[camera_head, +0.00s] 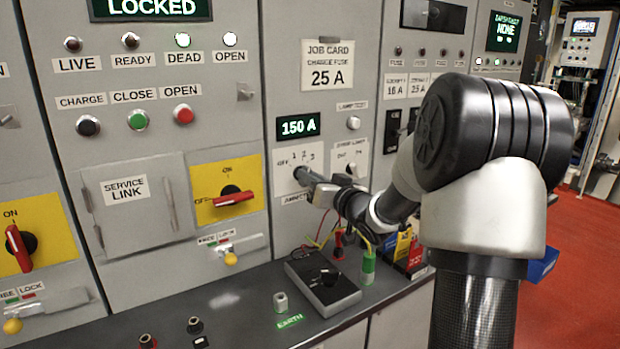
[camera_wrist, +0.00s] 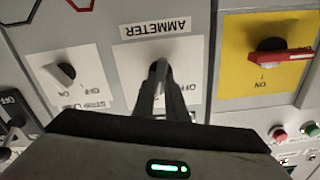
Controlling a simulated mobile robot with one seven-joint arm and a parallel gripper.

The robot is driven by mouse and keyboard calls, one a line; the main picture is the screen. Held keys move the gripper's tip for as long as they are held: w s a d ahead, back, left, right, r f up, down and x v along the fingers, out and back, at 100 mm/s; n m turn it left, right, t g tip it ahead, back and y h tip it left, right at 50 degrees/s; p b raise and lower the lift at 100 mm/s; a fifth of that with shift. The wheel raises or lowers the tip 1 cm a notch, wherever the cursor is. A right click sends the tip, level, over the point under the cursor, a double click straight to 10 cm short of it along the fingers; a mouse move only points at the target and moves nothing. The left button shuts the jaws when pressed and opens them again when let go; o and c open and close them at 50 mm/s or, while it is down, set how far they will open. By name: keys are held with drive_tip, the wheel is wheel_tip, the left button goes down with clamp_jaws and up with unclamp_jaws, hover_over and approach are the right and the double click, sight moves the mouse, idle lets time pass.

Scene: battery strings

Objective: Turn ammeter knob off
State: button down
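The ammeter knob (camera_wrist: 161,68) sits on a white plate (camera_wrist: 128,64) marked AMMETER, which looks upside down in the wrist view. The plate also shows in the head view (camera_head: 283,160), with OFF and number marks. My gripper (camera_wrist: 161,84) reaches the knob, its two fingers close together on either side of it. It looks shut on the knob. The green display (camera_head: 299,126) above reads 150 A.
A second knob (camera_head: 351,170) is just right of the ammeter plate, close to my wrist. A red-handled switch (camera_head: 234,198) on yellow is to the left. Below, a shelf (camera_head: 225,302) holds a black box (camera_head: 322,285) and wired plugs. A job card (camera_head: 328,65) reads 25 A.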

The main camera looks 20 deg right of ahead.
drive_tip(key=shift+f+n+b, duration=0.1)
drive_tip(key=shift+n+b, duration=0.2)
drive_tip(key=shift+b, duration=0.05)
drive_tip(key=shift+a+n+b, duration=0.15)
drive_tip(key=shift+n+b, duration=2.35)
drive_tip(key=shift+n, duration=0.25)
drive_tip(key=shift+a+n+b, duration=0.1)
drive_tip(key=shift+n+b, duration=2.35)
drive_tip(key=shift+n, duration=0.6)
drive_tip(key=c, duration=1.8)
unclamp_jaws()
drive_tip(key=shift+s, duration=0.2)
drive_tip(key=s+d+p, duration=0.2)
drive_tip(key=s+d, duration=0.1)
drive_tip(key=s, duration=1.4)
drive_tip(key=shift+d, duration=0.15)
